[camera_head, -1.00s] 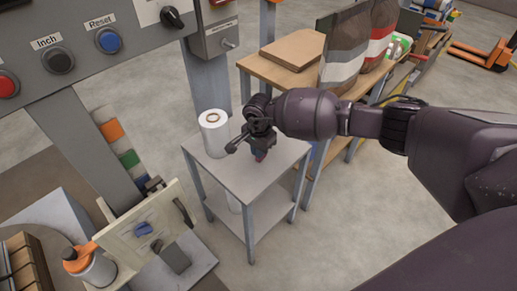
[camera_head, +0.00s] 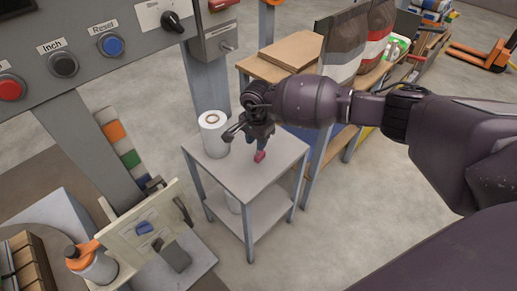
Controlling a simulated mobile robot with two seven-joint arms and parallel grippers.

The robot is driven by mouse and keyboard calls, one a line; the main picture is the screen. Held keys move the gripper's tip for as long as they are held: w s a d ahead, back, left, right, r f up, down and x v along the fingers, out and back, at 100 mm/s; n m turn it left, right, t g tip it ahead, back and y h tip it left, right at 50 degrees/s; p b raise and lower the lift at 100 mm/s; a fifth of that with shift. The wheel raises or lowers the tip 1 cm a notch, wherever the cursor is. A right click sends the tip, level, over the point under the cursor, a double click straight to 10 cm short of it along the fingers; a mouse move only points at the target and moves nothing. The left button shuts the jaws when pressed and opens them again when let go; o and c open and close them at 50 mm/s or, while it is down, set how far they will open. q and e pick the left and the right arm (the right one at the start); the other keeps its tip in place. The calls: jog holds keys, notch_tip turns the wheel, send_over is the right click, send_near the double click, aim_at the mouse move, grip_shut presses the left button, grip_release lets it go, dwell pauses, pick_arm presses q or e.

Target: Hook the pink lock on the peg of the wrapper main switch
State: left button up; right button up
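The small pink lock (camera_head: 260,156) shows just below my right gripper, over the top of the small grey table (camera_head: 232,178). My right gripper (camera_head: 246,142) hangs above the table, its two dark fingers looking spread apart. One finger points left toward the white roll, the other down close to the lock. I cannot tell whether that finger touches the lock, and the gripper partly hides this spot. The wrapper main switch looks to be the grey box (camera_head: 212,47) on the post, with a short peg (camera_head: 227,47) on its front; its label is too small to read. My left gripper is not in view.
A white roll (camera_head: 213,136) stands on the grey table, left of the gripper. A wooden bench (camera_head: 262,70) with boards and bags is behind. The control panel (camera_head: 75,40) fills the upper left. A board and an orange-capped bottle (camera_head: 92,262) are lower left.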

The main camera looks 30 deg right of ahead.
aim_at(257, 155)
notch_tip(257, 155, up, 6)
jog(key=shift+f+p, duration=0.1)
jog(key=shift+p, duration=0.3)
jog(key=shift+s, duration=0.1)
